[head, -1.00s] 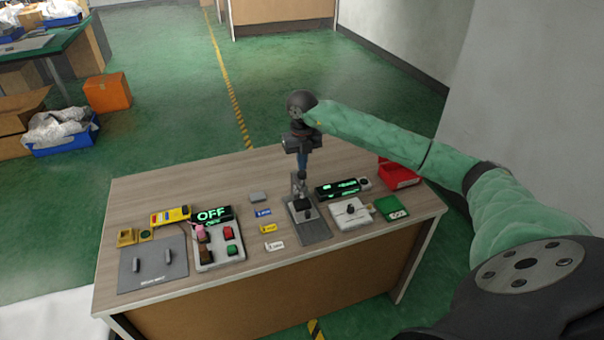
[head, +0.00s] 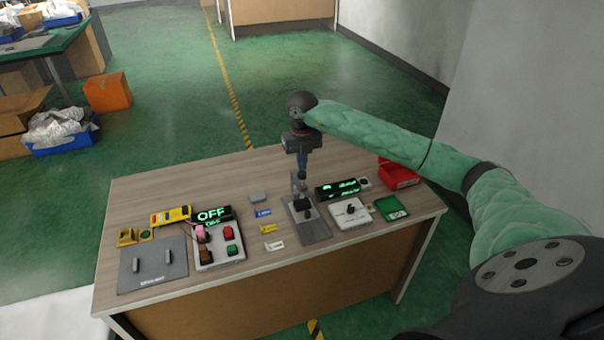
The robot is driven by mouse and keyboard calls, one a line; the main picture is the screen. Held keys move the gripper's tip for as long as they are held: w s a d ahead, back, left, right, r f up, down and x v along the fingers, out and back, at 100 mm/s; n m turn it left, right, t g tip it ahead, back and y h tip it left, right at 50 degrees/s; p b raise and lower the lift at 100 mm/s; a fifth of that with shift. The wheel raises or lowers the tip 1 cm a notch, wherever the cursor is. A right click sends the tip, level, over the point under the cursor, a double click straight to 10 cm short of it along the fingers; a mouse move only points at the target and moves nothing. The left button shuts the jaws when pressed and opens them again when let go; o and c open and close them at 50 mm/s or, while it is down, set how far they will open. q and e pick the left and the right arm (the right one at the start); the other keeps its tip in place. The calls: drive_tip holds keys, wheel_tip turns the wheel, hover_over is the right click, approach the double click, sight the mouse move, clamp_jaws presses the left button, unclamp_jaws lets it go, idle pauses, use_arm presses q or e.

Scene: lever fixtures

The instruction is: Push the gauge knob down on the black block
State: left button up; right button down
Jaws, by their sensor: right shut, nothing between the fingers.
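The gauge fixture stands near the middle of the table: a grey base plate (head: 314,231) with a black block (head: 303,204) on it and an upright grey stand behind the block. My right gripper (head: 301,176) points straight down above this fixture, shut and empty. Its fingertips are at the top of the stand and hide the knob there. I cannot tell whether they touch it. My left gripper is out of view.
Right of the fixture are a black display (head: 338,189), a white box with a black knob (head: 350,212), a green device (head: 391,208) and a red bin (head: 398,174). To the left are small labelled blocks, a button box (head: 217,247) and a grey plate (head: 152,266).

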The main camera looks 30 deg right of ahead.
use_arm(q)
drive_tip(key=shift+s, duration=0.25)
use_arm(e)
drive_tip(key=shift+f, duration=0.15)
idle(0.3)
drive_tip(key=shift+f+b, duration=0.3)
drive_tip(key=shift+b, duration=0.05)
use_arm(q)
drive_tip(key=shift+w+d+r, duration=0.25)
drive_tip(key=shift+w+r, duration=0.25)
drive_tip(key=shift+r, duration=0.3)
use_arm(e)
drive_tip(key=shift+f, duration=0.1)
drive_tip(key=shift+f, duration=0.2)
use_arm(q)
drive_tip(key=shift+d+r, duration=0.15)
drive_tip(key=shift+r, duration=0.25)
use_arm(e)
drive_tip(key=shift+f, duration=0.1)
